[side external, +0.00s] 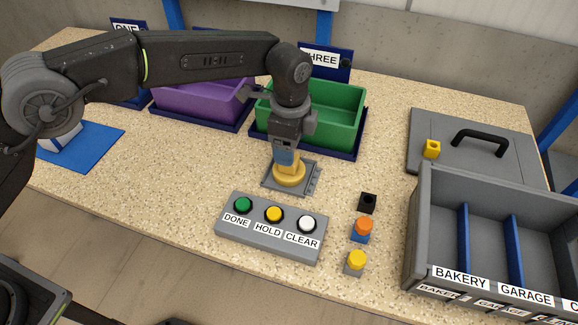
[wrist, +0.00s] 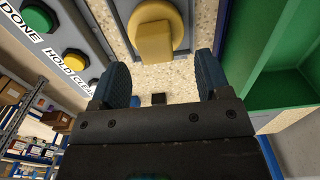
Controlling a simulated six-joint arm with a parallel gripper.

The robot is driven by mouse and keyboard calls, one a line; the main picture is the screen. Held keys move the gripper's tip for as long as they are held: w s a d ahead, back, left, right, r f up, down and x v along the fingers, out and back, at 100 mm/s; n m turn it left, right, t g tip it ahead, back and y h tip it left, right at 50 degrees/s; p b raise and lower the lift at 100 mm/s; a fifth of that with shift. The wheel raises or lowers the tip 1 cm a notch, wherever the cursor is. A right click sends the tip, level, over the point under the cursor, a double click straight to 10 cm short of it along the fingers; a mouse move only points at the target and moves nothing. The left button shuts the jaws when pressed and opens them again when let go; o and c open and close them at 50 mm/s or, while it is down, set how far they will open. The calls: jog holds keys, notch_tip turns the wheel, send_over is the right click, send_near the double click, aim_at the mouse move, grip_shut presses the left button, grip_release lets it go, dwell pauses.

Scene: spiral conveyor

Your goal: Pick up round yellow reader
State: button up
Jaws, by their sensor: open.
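The round yellow reader (side external: 290,177) sits on a grey square plate (side external: 311,180) in the middle of the table. It has a round base with a block-like grip on top. My gripper (side external: 286,157) points down at the reader's grip, very close to it. In the wrist view the reader (wrist: 155,41) shows at top centre, with the two blue fingers of my gripper (wrist: 160,80) spread apart below it in the picture. The gripper is open and holds nothing. In the side view the fingers partly hide the grip, so contact cannot be told.
A grey button box (side external: 268,236) stands in front of the reader. Green (side external: 340,112) and purple (side external: 200,103) bins stand behind. Small blocks, including an orange-topped one (side external: 362,228), lie to the right. A grey divided tray (side external: 427,215) and a lidded panel (side external: 470,128) are further right.

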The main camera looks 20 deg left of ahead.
jog(key=f, duration=0.4)
jog(key=shift+s+f, duration=0.25)
jog(key=c, duration=1.1)
